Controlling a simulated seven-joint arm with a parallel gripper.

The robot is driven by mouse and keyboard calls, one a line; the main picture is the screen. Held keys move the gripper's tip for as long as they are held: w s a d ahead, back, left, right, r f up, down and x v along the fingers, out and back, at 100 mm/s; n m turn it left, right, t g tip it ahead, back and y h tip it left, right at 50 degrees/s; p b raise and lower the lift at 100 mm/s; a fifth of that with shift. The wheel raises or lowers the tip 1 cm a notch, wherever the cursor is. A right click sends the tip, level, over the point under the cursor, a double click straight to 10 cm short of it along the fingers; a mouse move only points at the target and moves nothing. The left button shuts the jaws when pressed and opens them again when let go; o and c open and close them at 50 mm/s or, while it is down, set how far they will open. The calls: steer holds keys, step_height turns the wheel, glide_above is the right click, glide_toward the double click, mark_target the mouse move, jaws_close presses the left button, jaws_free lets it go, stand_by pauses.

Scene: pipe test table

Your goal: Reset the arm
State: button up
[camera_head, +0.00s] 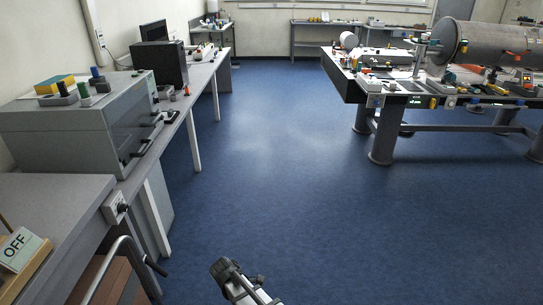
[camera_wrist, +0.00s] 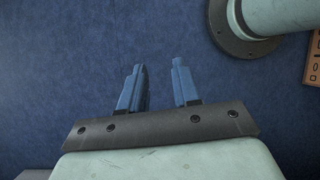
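My gripper (camera_wrist: 159,85) shows in the wrist view, with two blue fingers standing apart over the blue floor. Nothing is between the fingers. In the head view a part of my arm shows at the bottom centre, above the floor, and the fingers cannot be made out there.
A grey bench (camera_head: 60,194) with a large grey box (camera_head: 70,133) runs along the left. An OFF sign (camera_head: 20,248) is at lower left. A test table (camera_head: 342,82) with a large cylinder (camera_head: 485,42) stands at right. The blue floor (camera_head: 290,170) between is clear.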

steer(key=s+d+f+m+g, duration=0.2)
steer(key=s+d+f+m, duration=0.35)
steer(key=d, duration=0.45)
steer(key=s+d+f+m+g+y, duration=0.1)
steer(key=s+d+f+m, duration=0.2)
steer(key=s, duration=0.4)
steer(key=s+d+f+m+g+y, duration=0.1)
steer(key=s+d+f+m+y, duration=0.1)
steer(key=s+d+m, duration=0.4)
steer(key=s+d+f+m+g+y, duration=0.2)
steer(key=s+d+f+m, duration=0.2)
steer(key=s, duration=0.4)
steer(key=shift+s+d+f+m, duration=0.15)
steer(key=shift+d+f+m, duration=0.2)
steer(key=shift+m, duration=0.3)
steer(key=shift+o, duration=0.4)
steer(key=shift+r, duration=0.1)
